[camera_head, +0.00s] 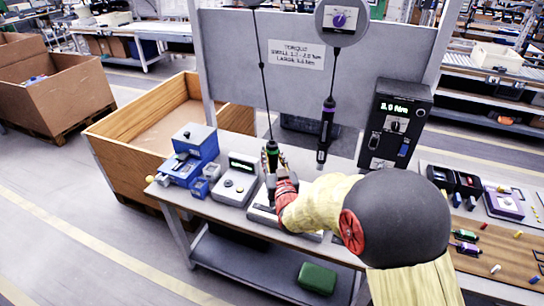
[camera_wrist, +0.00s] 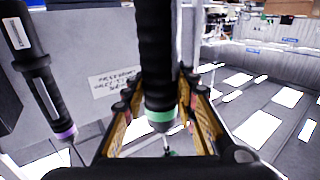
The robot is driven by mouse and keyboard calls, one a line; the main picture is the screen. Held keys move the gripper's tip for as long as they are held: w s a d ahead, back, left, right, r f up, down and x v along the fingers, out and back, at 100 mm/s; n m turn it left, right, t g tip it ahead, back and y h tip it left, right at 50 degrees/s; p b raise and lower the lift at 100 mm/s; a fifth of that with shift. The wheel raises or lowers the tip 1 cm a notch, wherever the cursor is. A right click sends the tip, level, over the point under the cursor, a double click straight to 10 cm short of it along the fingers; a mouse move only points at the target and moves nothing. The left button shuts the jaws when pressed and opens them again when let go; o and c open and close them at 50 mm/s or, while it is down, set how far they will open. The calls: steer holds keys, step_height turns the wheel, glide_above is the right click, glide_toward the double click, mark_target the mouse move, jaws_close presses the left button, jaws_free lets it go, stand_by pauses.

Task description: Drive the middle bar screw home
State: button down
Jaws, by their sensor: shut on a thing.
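A black hanging screwdriver with a green band (camera_head: 272,149) is on a cable above the bench, roughly upright. My gripper (camera_head: 277,163) is shut on it; in the wrist view the two fingers stand on either side of its black body (camera_wrist: 156,60). The light work fixture (camera_head: 262,214) lies below on the bench, partly covered by my gripper and arm. The middle bar and its screw cannot be made out, nor whether the bit touches a screw.
A purple-banded screwdriver (camera_head: 326,131) hangs to the right, near a black control box (camera_head: 396,122) with a green readout. A grey console (camera_head: 235,181) and blue device (camera_head: 190,154) stand left. A torque sign (camera_head: 297,54) is on the back panel. Loose parts lie at right.

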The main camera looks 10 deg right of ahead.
mark_target(273, 169)
steer(key=shift+f+b, duration=1.15)
steer(key=shift+b, duration=0.1)
stand_by(0.8)
steer(key=shift+s+f+b, duration=0.2)
steer(key=shift+f+b, duration=0.4)
steer(key=shift+f, duration=0.4)
stand_by(0.7)
steer(key=shift+w+r+p, duration=0.15)
steer(key=shift+r+p, duration=0.7)
steer(key=shift+r, duration=2.55)
